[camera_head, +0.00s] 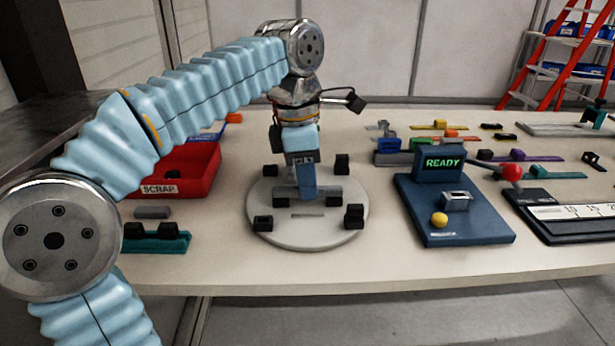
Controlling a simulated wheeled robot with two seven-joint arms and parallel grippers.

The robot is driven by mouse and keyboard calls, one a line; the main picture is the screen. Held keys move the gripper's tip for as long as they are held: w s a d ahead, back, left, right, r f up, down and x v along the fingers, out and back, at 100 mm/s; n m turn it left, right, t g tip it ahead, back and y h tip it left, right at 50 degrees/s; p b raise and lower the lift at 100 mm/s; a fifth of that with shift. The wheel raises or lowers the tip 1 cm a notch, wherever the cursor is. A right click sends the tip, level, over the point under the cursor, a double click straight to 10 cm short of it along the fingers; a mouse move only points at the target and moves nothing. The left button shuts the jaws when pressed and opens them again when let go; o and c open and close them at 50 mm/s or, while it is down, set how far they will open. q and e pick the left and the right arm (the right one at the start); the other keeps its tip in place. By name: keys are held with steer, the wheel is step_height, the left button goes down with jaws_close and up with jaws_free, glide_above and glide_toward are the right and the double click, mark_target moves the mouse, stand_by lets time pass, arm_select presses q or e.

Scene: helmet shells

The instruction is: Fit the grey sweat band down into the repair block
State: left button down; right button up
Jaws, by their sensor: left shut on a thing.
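My left gripper (307,196) points straight down over a round pale plate (270,228), its blue fingers closed at a grey bar-shaped piece (328,192), which I take to be the grey sweat band. The fingers hide the middle of this piece. It lies level, low over or on the plate, and I cannot tell whether it touches. Small dark blocks sit close to its ends. I cannot tell for sure which part is the repair block; a slot (307,215) shows in the plate in front of the fingers. My right gripper is not in view.
Several black blocks (354,214) stand around the plate. A red SCRAP tray (190,180), a loose grey bar (152,212) and a teal holder (172,243) are at left.

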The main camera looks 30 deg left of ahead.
mark_target(297, 187)
arm_select(q)
steer(key=c, duration=1)
jaws_free()
steer(key=r+p, duration=0.1)
steer(key=r, duration=0.3)
steer(key=a+r+p, duration=0.1)
steer(key=r+p, duration=0.1)
steer(key=r, duration=0.3)
steer(key=r+p, duration=0.1)
steer(key=r, duration=0.3)
steer(key=shift+s+a+r+p, duration=0.2)
steer(key=shift+s+r+p, duration=0.1)
steer(key=shift+s+p, duration=0.1)
